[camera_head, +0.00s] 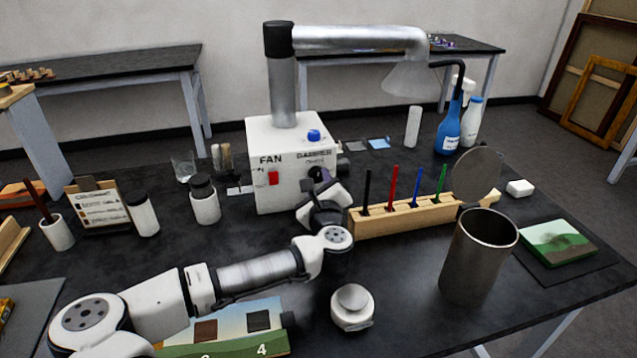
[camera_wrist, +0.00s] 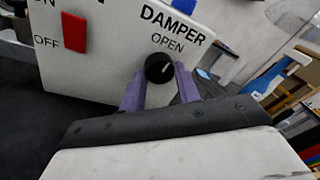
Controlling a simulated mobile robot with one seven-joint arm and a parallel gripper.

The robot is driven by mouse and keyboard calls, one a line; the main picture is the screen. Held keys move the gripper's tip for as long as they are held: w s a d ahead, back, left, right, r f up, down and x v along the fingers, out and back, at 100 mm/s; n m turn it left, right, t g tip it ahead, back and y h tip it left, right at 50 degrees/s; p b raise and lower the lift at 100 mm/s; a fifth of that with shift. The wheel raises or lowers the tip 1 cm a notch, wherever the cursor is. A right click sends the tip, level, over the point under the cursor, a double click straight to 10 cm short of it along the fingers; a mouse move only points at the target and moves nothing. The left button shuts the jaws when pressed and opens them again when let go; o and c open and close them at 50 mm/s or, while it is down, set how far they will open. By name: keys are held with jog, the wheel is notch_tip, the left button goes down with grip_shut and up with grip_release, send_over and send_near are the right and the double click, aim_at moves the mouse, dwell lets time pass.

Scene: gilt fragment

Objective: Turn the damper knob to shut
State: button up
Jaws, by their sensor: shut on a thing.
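The damper knob (camera_wrist: 158,68) is a round black dial with a pale pointer line, on the front of a white box (camera_head: 262,135) under the words DAMPER and OPEN. In the wrist view its line slants up and to the right, toward OPEN. My gripper (camera_wrist: 160,82) has its two purple fingers on either side of the knob, shut on it. In the head view my gripper (camera_head: 318,188) reaches the right part of the box front and hides most of the knob. Any lettering below the knob is hidden behind the gripper.
A red fan switch (camera_head: 272,178) is left of the knob. A wooden rack (camera_head: 400,220) with several coloured sticks stands close to the right of my gripper. A metal cup (camera_head: 478,262) and a small white jar (camera_head: 352,306) stand nearer the front.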

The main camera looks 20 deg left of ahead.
jog(key=m, duration=0.4)
jog(key=shift+r, duration=0.1)
jog(key=m+g+p, duration=0.1)
jog(key=m, duration=0.3)
jog(key=shift+d, duration=0.1)
jog(key=m+p, duration=0.1)
jog(key=m, duration=0.3)
jog(key=shift+r+g+y+p, duration=0.1)
jog(key=shift+g+y+p, duration=0.25)
jog(key=shift+g+y, duration=0.05)
jog(key=shift+m+p, duration=0.4)
jog(key=shift+m, duration=1.1)
jog(key=o, duration=1)
jog(key=shift+c, duration=0.2)
jog(key=shift+d, duration=0.1)
